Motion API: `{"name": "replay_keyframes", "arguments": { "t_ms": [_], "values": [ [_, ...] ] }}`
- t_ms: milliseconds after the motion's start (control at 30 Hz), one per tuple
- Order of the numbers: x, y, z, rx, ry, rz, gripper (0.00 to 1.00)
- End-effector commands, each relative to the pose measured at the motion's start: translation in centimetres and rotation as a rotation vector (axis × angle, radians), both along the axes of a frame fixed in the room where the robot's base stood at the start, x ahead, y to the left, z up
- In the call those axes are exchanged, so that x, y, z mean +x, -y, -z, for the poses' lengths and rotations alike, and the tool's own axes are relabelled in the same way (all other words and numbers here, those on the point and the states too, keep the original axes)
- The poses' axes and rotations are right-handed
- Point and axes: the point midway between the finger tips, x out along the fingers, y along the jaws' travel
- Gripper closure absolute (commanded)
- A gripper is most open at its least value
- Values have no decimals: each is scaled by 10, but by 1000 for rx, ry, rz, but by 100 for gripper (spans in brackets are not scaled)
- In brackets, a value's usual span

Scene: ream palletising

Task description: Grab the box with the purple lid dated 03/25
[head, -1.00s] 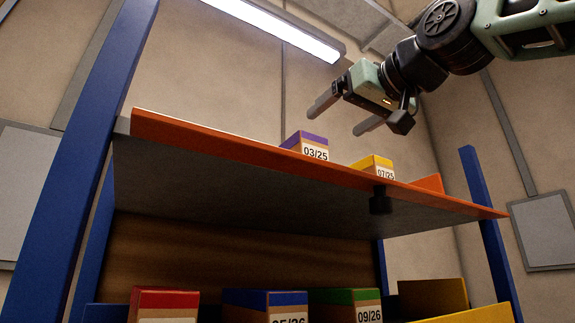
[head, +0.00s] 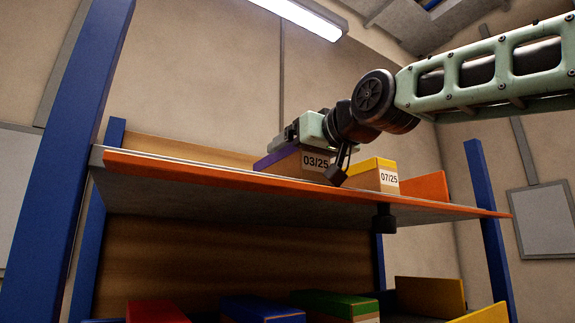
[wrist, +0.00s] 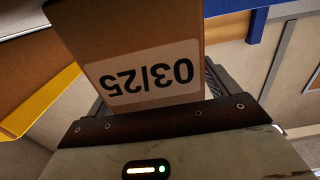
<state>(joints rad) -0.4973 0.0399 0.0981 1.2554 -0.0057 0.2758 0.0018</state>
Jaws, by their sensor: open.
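The box with the purple lid (head: 276,156), labelled 03/25, stands on the upper shelf (head: 160,170). It also fills the middle of the wrist view (wrist: 150,75), its label upside down there. My gripper (wrist: 155,95) is open around the box, with a finger showing on each side of it close to its walls. I cannot tell whether the fingers touch the box.
A yellow-lidded box (head: 375,174) labelled 07/25 stands just right. An orange divider (head: 425,186) is beyond it. Red (head: 155,311), blue (head: 262,309) and green (head: 335,304) lidded boxes sit on the lower shelf. Blue posts (head: 488,220) frame the rack.

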Motion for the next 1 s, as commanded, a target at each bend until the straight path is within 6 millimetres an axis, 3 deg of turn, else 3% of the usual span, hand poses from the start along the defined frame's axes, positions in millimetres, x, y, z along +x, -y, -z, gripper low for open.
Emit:
{"name": "replay_keyframes", "arguments": {
  "t_ms": [267,467,500,1000],
  "values": [
    [2,-2,1,0,0,0,13],
    [2,-2,1,0,0,0,66],
    [2,-2,1,0,0,0,69],
    [3,-2,-12,2,3,-1,69]
  ]
}}
